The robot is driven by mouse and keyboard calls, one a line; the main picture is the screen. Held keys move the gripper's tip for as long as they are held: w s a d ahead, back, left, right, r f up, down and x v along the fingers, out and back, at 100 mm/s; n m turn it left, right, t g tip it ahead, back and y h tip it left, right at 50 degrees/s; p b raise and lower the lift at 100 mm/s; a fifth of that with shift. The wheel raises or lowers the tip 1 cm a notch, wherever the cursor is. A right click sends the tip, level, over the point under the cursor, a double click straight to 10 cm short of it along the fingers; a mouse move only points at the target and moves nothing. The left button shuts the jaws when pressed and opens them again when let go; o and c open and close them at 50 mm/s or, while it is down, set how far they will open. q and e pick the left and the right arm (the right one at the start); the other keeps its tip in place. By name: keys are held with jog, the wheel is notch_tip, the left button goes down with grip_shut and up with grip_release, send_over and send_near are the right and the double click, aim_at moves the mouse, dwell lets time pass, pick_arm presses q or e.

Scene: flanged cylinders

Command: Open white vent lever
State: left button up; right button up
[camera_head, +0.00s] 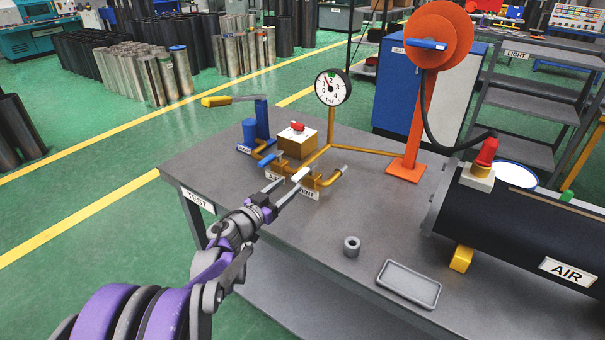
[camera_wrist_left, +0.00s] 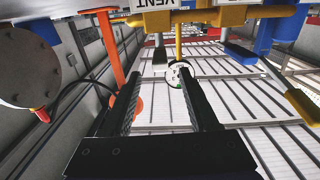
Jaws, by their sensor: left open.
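The white vent lever (camera_head: 300,174) sits on the brass pipework at the front of the table, above the VENT label (camera_head: 306,192). In the left wrist view the lever (camera_wrist_left: 160,55) points towards me, below the VENT sign. My left gripper (camera_head: 291,185) is open, its fingers pointing at the lever. In the wrist view its fingertips (camera_wrist_left: 160,67) lie either side of the lever's near end; I cannot tell whether they touch it. The blue lever (camera_head: 272,159) is to the left; it also shows in the wrist view (camera_wrist_left: 242,52). My right gripper is not in view.
A gauge (camera_head: 332,88) stands behind the pipes, with a yellow-handled blue pump (camera_head: 262,118) to its left. The orange reel post (camera_head: 411,130) and black AIR tank (camera_head: 520,225) are right. A grey ring (camera_head: 351,246) and tray (camera_head: 409,299) lie in front on the table (camera_head: 300,235).

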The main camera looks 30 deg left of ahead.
aim_at(307, 170)
pick_arm(q)
jog(key=w, duration=0.8)
jog(key=shift+d, duration=0.35)
jog(key=shift+s, duration=0.1)
grip_shut()
dwell(0.8)
